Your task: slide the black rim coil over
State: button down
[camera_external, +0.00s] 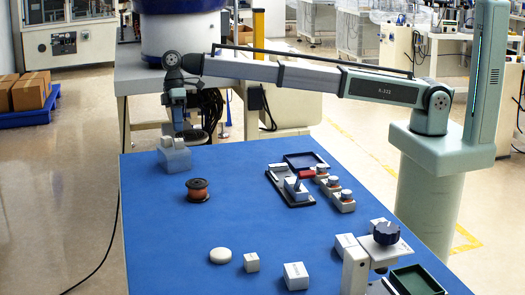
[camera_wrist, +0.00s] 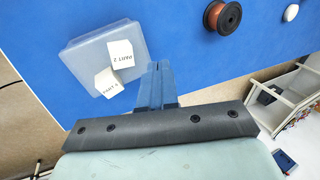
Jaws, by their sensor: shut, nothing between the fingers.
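The black rim coil (camera_external: 197,190) stands upright on the blue table, a spool with dark rims and copper-coloured winding. It also shows at the top of the wrist view (camera_wrist: 222,16), to the right of and beyond my fingers. My gripper (camera_wrist: 158,66) is shut and empty, its two blue fingers side by side. In the external view my gripper (camera_external: 179,130) hangs at the table's far left edge, behind a translucent box, apart from the coil. The box may hide the fingertips there.
The translucent box (camera_wrist: 88,62) carries white labelled blocks close to my fingers. A white puck (camera_external: 220,256) and white blocks (camera_external: 295,276) lie towards the front. A black tray (camera_external: 306,160) and switch parts (camera_external: 328,184) stand right. Blue table (camera_external: 170,225) around the coil is clear.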

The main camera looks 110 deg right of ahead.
jog(key=m, duration=0.1)
jog(key=a+m, duration=0.1)
jog(key=m, duration=0.1)
jog(key=s+f+m+y, duration=0.1)
jog(key=m, duration=0.1)
jog(key=shift+s+a, duration=0.1)
jog(key=shift+a, duration=0.05)
jog(key=s+a+f+m+y, duration=0.1)
jog(key=a+f+m, duration=0.2)
jog(key=m, duration=0.2)
jog(key=s+a+f+m+y, duration=0.1)
jog(key=a+f+m, duration=0.2)
jog(key=m, duration=0.2)
jog(key=a+f+m+y, duration=0.1)
jog(key=a+f+m, duration=0.1)
jog(key=a+m, duration=0.2)
jog(key=shift+s+f+m, duration=0.4)
jog(key=shift+m, duration=0.1)
jog(key=shift+a, duration=1.95)
jog(key=a, duration=2)
jog(key=shift+a, duration=0.25)
